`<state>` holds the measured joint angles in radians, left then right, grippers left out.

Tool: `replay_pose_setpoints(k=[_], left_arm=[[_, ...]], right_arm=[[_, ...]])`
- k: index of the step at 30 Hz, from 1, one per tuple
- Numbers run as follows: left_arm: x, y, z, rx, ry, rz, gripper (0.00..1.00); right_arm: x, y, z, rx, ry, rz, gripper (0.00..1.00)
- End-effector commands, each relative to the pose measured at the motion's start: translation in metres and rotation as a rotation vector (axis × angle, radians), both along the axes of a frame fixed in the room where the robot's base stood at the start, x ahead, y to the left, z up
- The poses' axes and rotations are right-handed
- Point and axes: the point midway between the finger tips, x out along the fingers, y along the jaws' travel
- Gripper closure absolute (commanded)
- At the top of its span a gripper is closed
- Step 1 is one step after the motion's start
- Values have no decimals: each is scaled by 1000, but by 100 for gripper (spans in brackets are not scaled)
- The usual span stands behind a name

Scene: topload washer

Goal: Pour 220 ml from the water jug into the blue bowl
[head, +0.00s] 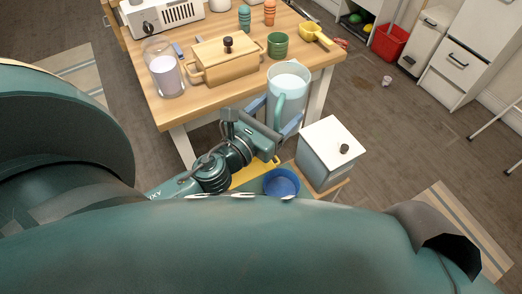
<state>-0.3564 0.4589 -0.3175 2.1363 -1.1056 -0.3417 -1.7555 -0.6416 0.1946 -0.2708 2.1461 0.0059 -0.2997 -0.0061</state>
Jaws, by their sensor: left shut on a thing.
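The water jug (292,84) is pale teal and hangs in front of the wooden table's near edge. It looks roughly upright, with its open top toward me. My left gripper (279,118) is shut on the jug, at its handle side. The water level in the jug cannot be read clearly. My right gripper is not in view.
A white box with a dark knob (326,151) stands just right of the bowl. Open floor lies to the right.

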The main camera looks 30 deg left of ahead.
Motion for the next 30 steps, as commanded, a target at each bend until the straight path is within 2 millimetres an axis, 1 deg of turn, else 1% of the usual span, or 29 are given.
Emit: replay_pose_setpoints(k=[1, 5, 6, 8, 9, 11, 15, 17, 18, 24, 27, 30], left_arm=[[5, 2, -34, -1, 0, -18, 54], [14, 4, -79, -1, -1, -73, 54], [17, 6, -93, -1, -2, -89, 54], [20, 7, -113, -2, -1, -114, 54], [23, 9, -127, -1, -1, -130, 54], [26, 11, -147, -1, -2, -155, 54], [33, 18, -194, 1, -1, -210, 54], [36, 21, -213, 2, -3, -232, 54], [37, 24, -226, 2, -3, -246, 54], [44, 36, -288, 2, -2, -317, 54], [46, 43, -315, 1, -3, -349, 54], [48, 49, -337, 2, -2, -376, 54]], right_arm=[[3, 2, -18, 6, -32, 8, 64], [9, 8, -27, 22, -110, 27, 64], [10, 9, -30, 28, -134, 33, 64], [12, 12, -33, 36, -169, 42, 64], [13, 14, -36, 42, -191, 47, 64], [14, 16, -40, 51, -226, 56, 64], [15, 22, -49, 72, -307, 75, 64], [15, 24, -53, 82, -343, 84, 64], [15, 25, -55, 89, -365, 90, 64], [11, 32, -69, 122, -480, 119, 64], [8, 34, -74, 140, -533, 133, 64], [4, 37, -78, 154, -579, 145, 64]])
